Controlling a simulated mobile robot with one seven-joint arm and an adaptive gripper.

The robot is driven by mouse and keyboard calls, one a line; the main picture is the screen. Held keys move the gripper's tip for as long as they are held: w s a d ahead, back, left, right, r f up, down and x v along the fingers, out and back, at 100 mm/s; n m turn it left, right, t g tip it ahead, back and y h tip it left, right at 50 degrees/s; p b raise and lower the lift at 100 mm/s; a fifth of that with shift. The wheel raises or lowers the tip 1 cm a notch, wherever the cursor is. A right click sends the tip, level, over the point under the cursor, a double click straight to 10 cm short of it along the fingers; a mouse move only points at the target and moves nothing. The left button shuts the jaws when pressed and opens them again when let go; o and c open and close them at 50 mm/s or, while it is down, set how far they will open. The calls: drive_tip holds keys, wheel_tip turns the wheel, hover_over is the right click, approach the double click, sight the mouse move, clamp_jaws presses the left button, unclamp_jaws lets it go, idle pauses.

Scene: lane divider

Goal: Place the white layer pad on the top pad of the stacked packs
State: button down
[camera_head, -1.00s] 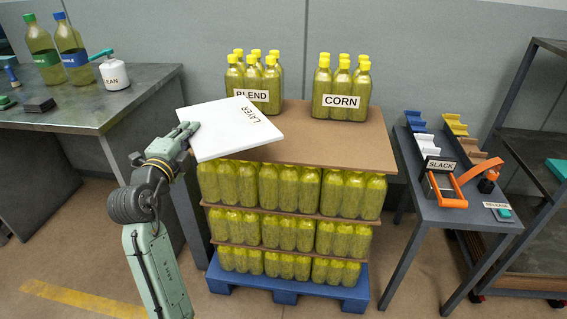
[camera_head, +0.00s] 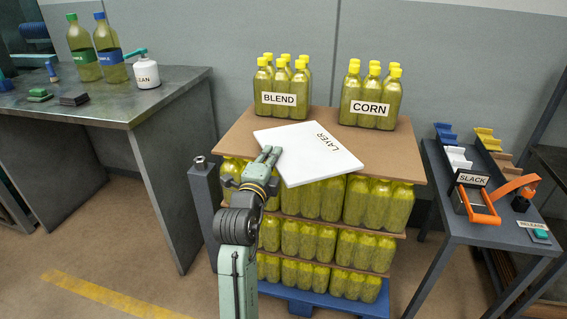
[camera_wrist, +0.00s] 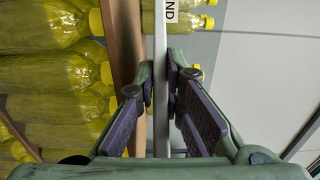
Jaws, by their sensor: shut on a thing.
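The white layer pad (camera_head: 312,165), marked LAYER, lies over the front middle of the brown top pad (camera_head: 395,165) of the stacked packs. Its near corner reaches past the front edge. My gripper (camera_head: 268,154) is shut on the pad's near-left edge. In the wrist view the white pad (camera_wrist: 160,110) is edge-on between my gripper's fingers (camera_wrist: 162,80). The brown top pad (camera_wrist: 128,60) runs alongside it with a narrow gap near the fingers. Contact farther back cannot be made out.
The BLEND pack (camera_head: 283,85) and CORN pack (camera_head: 371,95) stand at the back of the top pad. A grey post (camera_head: 203,200) stands left of the stack. A table with the SLACK tool (camera_head: 475,195) is at right; a bench (camera_head: 120,100) is at left.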

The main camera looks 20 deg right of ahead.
drive_tip(key=shift+s+d, duration=0.2)
drive_tip(key=shift+d, duration=0.4)
drive_tip(key=shift+s+d, duration=0.2)
drive_tip(key=shift+d, duration=0.35)
drive_tip(key=shift+d+f, duration=0.15)
drive_tip(key=shift+f, duration=0.1)
drive_tip(key=shift+f+p, duration=0.45)
drive_tip(key=shift+f, duration=1.2)
drive_tip(key=shift+f, duration=0.2)
drive_tip(key=c, duration=1.7)
unclamp_jaws()
drive_tip(key=shift+r, duration=0.1)
drive_tip(key=b+v, duration=0.3)
drive_tip(key=v, duration=0.9)
drive_tip(key=shift+s, duration=0.1)
